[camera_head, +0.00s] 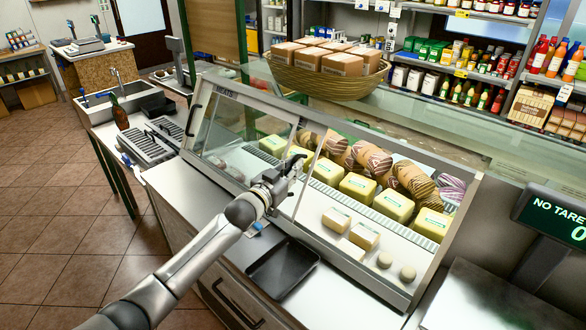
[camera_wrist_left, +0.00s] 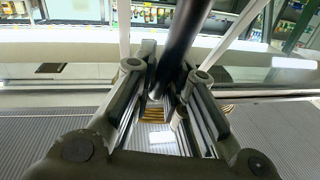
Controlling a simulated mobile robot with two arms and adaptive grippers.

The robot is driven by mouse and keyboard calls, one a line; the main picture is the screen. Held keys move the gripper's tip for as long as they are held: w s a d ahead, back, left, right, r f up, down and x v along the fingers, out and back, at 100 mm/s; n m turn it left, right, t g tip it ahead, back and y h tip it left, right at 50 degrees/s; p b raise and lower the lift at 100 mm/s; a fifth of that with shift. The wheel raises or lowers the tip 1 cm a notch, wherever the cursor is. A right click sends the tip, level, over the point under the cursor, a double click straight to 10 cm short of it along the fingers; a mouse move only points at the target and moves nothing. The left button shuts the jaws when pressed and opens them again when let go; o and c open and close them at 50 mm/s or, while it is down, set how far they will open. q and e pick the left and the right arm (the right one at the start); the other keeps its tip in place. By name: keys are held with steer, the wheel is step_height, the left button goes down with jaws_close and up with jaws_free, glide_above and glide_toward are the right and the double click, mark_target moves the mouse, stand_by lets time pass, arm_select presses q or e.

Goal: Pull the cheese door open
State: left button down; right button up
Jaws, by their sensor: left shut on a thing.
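The glass-fronted display case (camera_head: 345,261) stands across the middle of the head view, with a "MEATS" label at its upper left. The cheese door is a glass front in a metal frame, and I cannot tell exactly how far it stands open. My left gripper (camera_head: 287,172) is at the frame seam in the middle of the case front. In the left wrist view, the left gripper (camera_wrist_left: 166,85) has its fingers on both sides of a dark bar handle (camera_wrist_left: 182,38) and is shut on it. My right gripper is not in view.
Yellow cheese blocks (camera_head: 357,187) and sausages stand inside the case. A black tray (camera_head: 282,268) lies on the counter below the front. A second black handle (camera_head: 193,120) is at the left pane. A basket of boxes (camera_head: 325,84) sits on top. A scale display (camera_head: 556,217) stands at right.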

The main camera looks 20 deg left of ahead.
arm_select(q)
steer(key=c, duration=1.5)
jaws_free()
steer(key=s, duration=0.4)
steer(key=s+a, duration=0.1)
steer(key=s, duration=0.3)
steer(key=s+a, duration=0.1)
steer(key=s, duration=0.3)
